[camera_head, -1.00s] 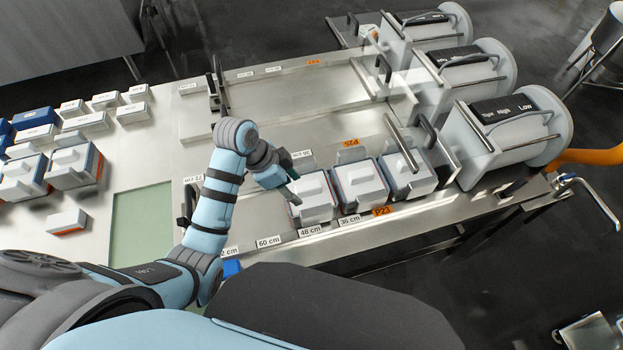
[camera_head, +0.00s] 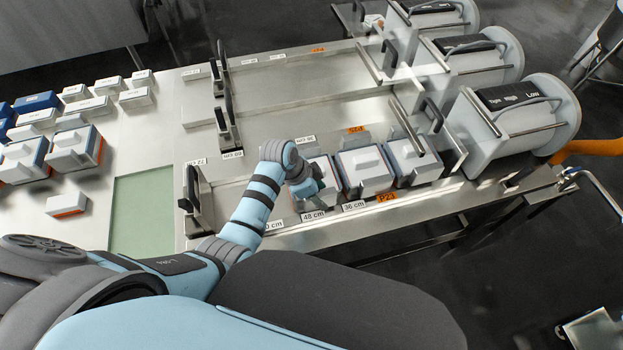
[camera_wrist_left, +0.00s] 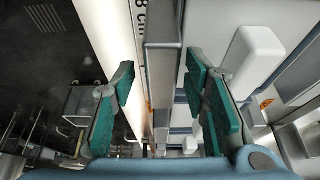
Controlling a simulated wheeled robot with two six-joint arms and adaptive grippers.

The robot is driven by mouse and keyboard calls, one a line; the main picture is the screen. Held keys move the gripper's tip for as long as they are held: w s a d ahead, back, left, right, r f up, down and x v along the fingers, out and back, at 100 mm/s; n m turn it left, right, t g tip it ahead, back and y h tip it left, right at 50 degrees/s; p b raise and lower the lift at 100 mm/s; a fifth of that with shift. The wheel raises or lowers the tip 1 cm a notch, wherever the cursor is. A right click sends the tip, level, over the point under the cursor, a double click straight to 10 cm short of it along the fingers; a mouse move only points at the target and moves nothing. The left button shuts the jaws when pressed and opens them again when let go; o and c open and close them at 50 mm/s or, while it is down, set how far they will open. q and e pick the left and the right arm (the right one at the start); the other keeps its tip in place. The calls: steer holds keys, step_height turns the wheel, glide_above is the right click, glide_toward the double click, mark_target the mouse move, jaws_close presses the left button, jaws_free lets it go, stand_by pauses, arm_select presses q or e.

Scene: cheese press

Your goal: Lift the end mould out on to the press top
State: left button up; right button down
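The end mould (camera_head: 331,171) is a pale box with a dark blue lower edge, leftmost of three in the near channel of the press. My left gripper (camera_head: 312,187) is at its near left part and hides some of it. In the left wrist view the green finger pads of the left gripper (camera_wrist_left: 165,105) stand wide apart. A grey bar (camera_wrist_left: 165,50) lies between them, beside the pale mould top with its raised white block (camera_wrist_left: 257,48). I cannot tell whether a pad touches the bar. My right gripper is not in view.
The middle mould (camera_head: 365,172) and the right mould (camera_head: 413,162) stand close beside the end mould. Large press cylinders (camera_head: 520,115) are at the right. An upright black-handled plate (camera_head: 192,190) stands at the channel's left end. The channel (camera_head: 245,190) between is bare.

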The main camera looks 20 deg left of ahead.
arm_select(q)
jaws_close()
steer(key=shift+w+r, duration=0.15)
steer(key=shift+w, duration=0.05)
